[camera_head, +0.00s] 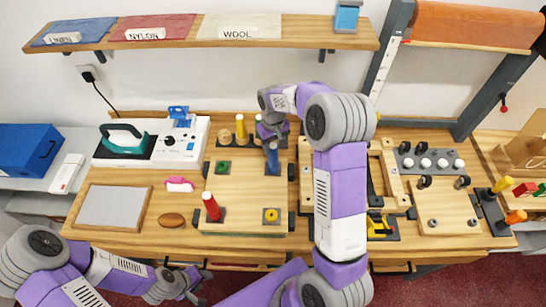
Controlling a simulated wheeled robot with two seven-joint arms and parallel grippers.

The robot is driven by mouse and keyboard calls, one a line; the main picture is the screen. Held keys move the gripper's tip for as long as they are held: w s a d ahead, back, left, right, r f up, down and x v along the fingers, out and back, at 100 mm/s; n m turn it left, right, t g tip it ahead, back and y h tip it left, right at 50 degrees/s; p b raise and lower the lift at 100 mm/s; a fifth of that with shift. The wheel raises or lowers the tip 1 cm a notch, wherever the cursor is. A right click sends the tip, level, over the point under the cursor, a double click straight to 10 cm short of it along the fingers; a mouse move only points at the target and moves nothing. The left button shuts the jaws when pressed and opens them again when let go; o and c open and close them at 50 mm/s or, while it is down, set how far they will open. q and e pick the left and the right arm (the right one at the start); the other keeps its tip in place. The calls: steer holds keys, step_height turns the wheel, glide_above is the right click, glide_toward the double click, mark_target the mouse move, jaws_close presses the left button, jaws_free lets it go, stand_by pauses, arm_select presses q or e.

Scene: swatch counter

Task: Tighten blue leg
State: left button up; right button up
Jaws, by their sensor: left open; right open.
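The blue leg (273,157) stands upright at the back right corner of a wooden board (242,195). My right gripper (271,135) is open at the top of the blue leg, pointing down; I cannot tell whether its fingers touch the leg. A red leg (212,208) stands slightly tilted at the board's front left. A green-marked pad (223,167) and a yellow-marked pad (270,214) sit bare at the other corners. My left gripper (184,287) is open and empty, low at the counter's front edge.
A yellow peg (241,128) stands behind the board. A pink item (179,184), a brown oval (171,220) and a framed grey panel (113,206) lie left. An iron (122,138) stands back left. My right arm covers the counter right of the board. A shelf (200,37) hangs above.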

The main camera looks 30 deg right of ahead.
stand_by(0.3)
steer(key=n, duration=0.5)
steer(key=shift+n+p, duration=0.4)
steer(key=n+p, duration=0.1)
steer(key=n, duration=0.4)
steer(key=shift+n, duration=0.4)
steer(key=shift+c, duration=0.4)
